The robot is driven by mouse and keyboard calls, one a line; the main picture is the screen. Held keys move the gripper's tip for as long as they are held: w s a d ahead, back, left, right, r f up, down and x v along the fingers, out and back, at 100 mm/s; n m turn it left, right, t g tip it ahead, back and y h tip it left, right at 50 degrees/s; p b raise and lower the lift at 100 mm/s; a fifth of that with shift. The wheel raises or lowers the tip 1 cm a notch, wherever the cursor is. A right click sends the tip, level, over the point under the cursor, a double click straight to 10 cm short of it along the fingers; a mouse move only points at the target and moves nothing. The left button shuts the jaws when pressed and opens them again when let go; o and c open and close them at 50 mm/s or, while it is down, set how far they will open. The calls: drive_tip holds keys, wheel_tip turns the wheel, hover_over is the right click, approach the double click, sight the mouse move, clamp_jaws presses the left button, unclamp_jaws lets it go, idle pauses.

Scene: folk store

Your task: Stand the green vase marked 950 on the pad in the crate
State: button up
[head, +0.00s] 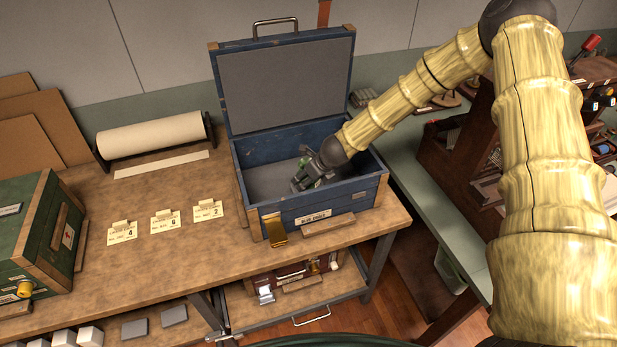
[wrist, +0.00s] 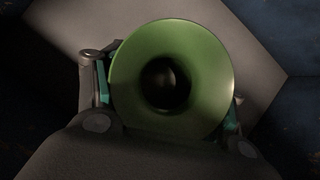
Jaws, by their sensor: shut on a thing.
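A green vase (wrist: 205,62) with a round flared mouth and dark opening fills the middle of the wrist view. My gripper (head: 308,178) is shut on it, with a finger on each side of it in the wrist view. The gripper is down inside the open blue crate (head: 317,212), which has wooden corners and a raised lid. A grey pad (head: 262,183) lines the crate floor and shows beneath the vase in the wrist view (wrist: 70,35). The vase's base and any 950 mark are hidden, so I cannot tell whether it touches the pad.
The crate's walls surround my gripper, and its raised lid (head: 290,85) stands behind. Paper tags (head: 165,221) lie on the workbench to the left, near a paper roll (head: 152,135) and a green crate (head: 38,235). A drawer (head: 300,300) is open below.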

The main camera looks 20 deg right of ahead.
drive_tip(key=shift+f, duration=0.1)
drive_tip(key=o, duration=1.3)
drive_tip(key=shift+r, duration=0.2)
drive_tip(key=b+v, duration=0.2)
drive_tip(key=v, duration=1)
drive_tip(key=shift+f, duration=0.1)
